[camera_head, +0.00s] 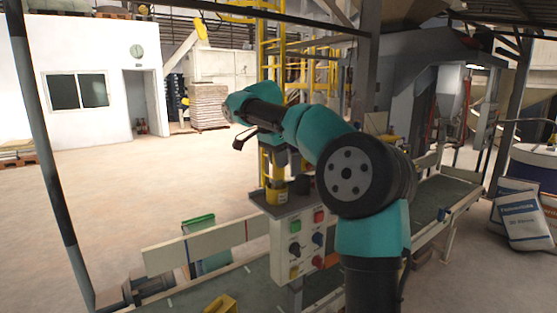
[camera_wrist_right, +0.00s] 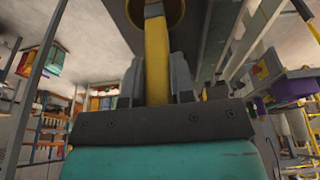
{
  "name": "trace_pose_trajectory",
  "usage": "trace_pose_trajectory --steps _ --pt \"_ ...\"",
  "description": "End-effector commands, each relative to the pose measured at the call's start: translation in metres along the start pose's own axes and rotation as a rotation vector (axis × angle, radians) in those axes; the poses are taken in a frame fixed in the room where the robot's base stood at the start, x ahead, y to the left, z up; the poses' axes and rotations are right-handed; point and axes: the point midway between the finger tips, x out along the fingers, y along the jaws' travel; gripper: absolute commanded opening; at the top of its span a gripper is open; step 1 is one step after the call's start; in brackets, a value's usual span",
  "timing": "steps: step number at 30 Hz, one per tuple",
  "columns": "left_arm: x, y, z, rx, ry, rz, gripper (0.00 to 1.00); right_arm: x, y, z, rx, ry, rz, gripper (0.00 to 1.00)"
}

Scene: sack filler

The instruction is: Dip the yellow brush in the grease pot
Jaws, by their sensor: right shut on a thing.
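My right gripper (camera_head: 272,150) is above the small shelf on top of the control box. In the right wrist view its two fingers (camera_wrist_right: 157,82) are closed on the yellow brush (camera_wrist_right: 157,58). The brush also shows in the head view (camera_head: 265,168), pointing down. A yellow pot (camera_head: 277,193) stands on the shelf below it. In the wrist view the brush's far end overlaps the pot's round, brown opening (camera_wrist_right: 170,12); its tip is hidden, and I cannot tell how deep it reaches. My left gripper is not in view.
The control box (camera_head: 284,245) carries several coloured buttons and knobs. A dark container (camera_head: 305,184) stands right of the pot, close to my arm. A conveyor (camera_head: 445,193) runs beside the box. White sacks (camera_head: 522,215) lie at right. The floor at left is open.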

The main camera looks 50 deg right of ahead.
Motion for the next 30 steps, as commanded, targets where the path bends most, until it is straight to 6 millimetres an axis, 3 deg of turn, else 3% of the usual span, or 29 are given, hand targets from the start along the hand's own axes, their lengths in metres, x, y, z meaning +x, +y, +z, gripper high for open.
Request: trace_pose_trajectory --steps 30 --pt "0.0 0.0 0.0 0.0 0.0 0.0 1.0 -0.061 0.0 -0.017 0.001 0.001 -0.005 0.0"
